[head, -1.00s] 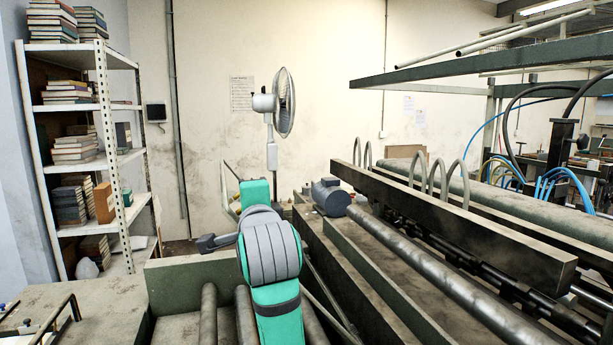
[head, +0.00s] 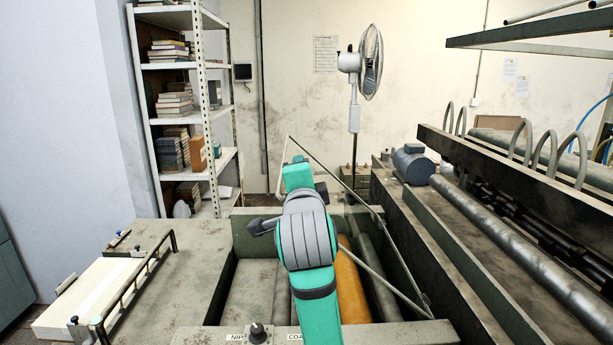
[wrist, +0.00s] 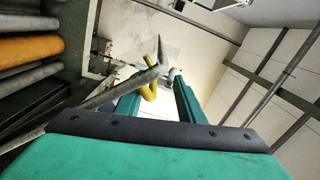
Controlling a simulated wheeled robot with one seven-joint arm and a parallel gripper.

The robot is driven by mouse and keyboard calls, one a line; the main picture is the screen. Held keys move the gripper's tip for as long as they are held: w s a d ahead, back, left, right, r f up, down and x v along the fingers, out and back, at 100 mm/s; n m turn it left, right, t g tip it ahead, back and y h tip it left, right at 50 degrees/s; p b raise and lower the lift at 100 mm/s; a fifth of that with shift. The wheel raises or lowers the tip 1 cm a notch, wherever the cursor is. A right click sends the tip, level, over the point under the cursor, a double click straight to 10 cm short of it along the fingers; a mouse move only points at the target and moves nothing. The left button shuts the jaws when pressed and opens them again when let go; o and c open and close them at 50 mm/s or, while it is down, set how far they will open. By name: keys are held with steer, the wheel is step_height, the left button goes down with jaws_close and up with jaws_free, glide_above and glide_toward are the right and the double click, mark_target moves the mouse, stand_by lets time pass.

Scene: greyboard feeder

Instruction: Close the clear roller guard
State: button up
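The clear roller guard (head: 338,173) stands raised and tilted over the roller bed in the head view. Its thin grey frame bars show, but the clear sheet itself is hard to make out. In the wrist view a grey frame bar (wrist: 110,94) crosses in front of my gripper (wrist: 149,84). A yellow handle-like piece (wrist: 151,88) shows between the two green fingers. The fingers stand apart, and I see no clear contact with the yellow piece. In the head view my arm hides the fingertips and part of the rollers.
An orange roller (head: 352,288) and grey rollers lie in the bed below the guard. A low rail (head: 135,285) and white boards (head: 75,300) are at left. A shelf (head: 205,110) and a fan (head: 369,62) stand behind. A motor (head: 412,164) and long machine beams fill the right.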

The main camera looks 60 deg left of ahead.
steer(key=shift+w+d, duration=0.1)
steer(key=shift+d, duration=0.1)
steer(key=shift+w+d, duration=0.1)
steer(key=shift+w, duration=0.05)
stand_by(0.3)
steer(key=v, duration=1)
steer(key=shift+s+d, duration=0.2)
steer(key=shift+d, duration=0.05)
steer(key=shift+w+f, duration=0.1)
steer(key=shift+w, duration=0.05)
